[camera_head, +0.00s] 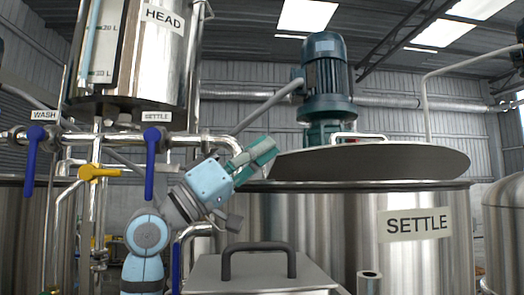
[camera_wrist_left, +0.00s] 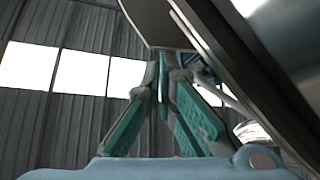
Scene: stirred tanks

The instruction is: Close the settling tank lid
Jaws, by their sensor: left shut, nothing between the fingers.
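The settling tank (camera_head: 340,235) is a wide steel vessel with a SETTLE label, at the right of the head view. Its round grey lid (camera_head: 385,162) stands tilted up with its dark face towards me, so the tank is open. A pale bar handle (camera_head: 358,136) shows at the lid's upper edge. My left gripper (camera_head: 268,147) is shut and empty beside the lid's left end. In the left wrist view its fingers (camera_wrist_left: 164,62) meet just below a grey plate edge, probably the lid (camera_wrist_left: 160,25). I cannot tell whether they touch it. My right gripper is out of view.
A green motor (camera_head: 328,75) stands behind the lid. The HEAD tank (camera_head: 150,60) hangs at upper left above pipes with blue valve levers (camera_head: 151,160) and a yellow one (camera_head: 98,173). A steel box with a dark handle (camera_head: 258,248) is in front.

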